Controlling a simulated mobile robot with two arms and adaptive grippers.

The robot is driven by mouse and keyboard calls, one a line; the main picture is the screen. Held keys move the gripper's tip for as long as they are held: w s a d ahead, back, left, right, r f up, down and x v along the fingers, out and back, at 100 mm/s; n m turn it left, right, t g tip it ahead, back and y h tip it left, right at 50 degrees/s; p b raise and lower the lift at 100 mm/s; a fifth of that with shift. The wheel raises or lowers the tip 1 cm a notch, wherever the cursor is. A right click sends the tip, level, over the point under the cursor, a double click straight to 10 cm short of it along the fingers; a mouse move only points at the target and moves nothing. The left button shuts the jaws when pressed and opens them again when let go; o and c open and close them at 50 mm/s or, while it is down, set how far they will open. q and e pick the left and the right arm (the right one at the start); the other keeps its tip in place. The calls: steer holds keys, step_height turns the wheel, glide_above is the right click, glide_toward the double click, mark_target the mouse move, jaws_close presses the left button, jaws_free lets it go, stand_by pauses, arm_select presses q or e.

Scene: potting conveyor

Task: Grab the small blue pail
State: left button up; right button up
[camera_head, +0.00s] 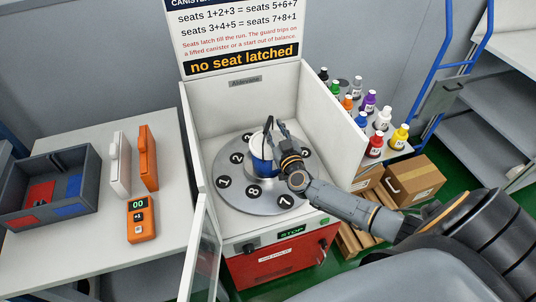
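The small blue pail (258,162) stands on the round grey turntable (233,192) inside the white machine, with a white band near its top. My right gripper (274,128) reaches in from the right. It is at the pail's upper right side and covers part of the pail and its rim. A thin dark upright shape shows over the pail. I cannot tell whether it is a finger or the handle, or whether the fingers close on anything. My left gripper is not in view.
The machine's white walls (330,113) surround the turntable, and its door (204,250) stands open at the front left. Several coloured bottles (383,119) stand at the right. A grey divided tray (80,187) and an orange device (141,220) are on the left table.

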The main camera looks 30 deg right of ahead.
jaws_close()
steer(key=shift+w+r, duration=0.1)
steer(key=shift+r, duration=0.05)
steer(key=shift+r, duration=0.1)
